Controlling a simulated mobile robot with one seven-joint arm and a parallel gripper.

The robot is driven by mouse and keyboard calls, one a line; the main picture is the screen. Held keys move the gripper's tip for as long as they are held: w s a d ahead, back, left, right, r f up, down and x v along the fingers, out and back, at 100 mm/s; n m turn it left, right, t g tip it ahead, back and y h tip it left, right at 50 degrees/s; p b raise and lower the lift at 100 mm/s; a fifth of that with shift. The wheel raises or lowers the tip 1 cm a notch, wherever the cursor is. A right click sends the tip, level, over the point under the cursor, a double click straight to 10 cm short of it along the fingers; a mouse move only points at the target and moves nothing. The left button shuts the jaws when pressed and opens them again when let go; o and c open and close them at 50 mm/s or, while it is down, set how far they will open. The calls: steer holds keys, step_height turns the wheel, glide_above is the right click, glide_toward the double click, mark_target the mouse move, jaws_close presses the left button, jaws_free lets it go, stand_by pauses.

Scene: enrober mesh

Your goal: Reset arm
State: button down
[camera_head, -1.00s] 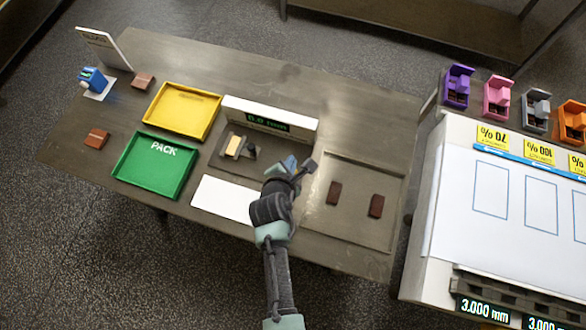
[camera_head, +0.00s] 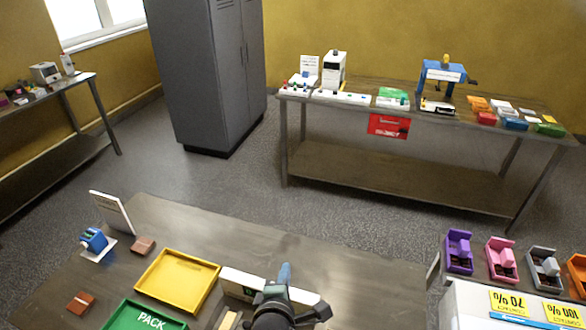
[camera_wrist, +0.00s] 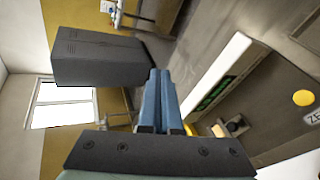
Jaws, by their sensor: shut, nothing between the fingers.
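My gripper (camera_head: 285,272) shows at the bottom middle of the head view, in front of the white display bar (camera_head: 238,278) on the near table. Its blue fingers are together with nothing between them. In the wrist view the shut fingers (camera_wrist: 160,100) point up toward the grey cabinet, and the display bar (camera_wrist: 225,75) with its green digits lies to their right. Part of the bar is hidden behind my gripper in the head view.
The near table (camera_head: 330,255) holds a yellow tray (camera_head: 207,298), a green PACK tray (camera_head: 140,318), brown blocks (camera_head: 143,245) and a blue device (camera_head: 94,240). Coloured holders (camera_head: 502,258) stand at right. A grey cabinet (camera_head: 205,70) and a back table (camera_head: 390,170) stand beyond open floor.

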step_height(320, 180, up, 32)
steer(key=d+m+t+b, duration=0.1)
steer(key=m+t+b, duration=0.3)
steer(key=m+t, duration=0.55)
steer(key=s+r+m+t+y+b, duration=0.1)
steer(key=s+r+m+t+b, duration=0.2)
steer(key=s+r+m, duration=0.6)
steer(key=s+r+t, duration=0.2)
steer(key=s+r, duration=0.4)
steer(key=r, duration=0.4)
steer(key=shift+s+d+r, duration=0.15)
steer(key=shift+s+d, duration=0.1)
steer(key=shift+d, duration=0.05)
steer(key=shift+m, duration=0.25)
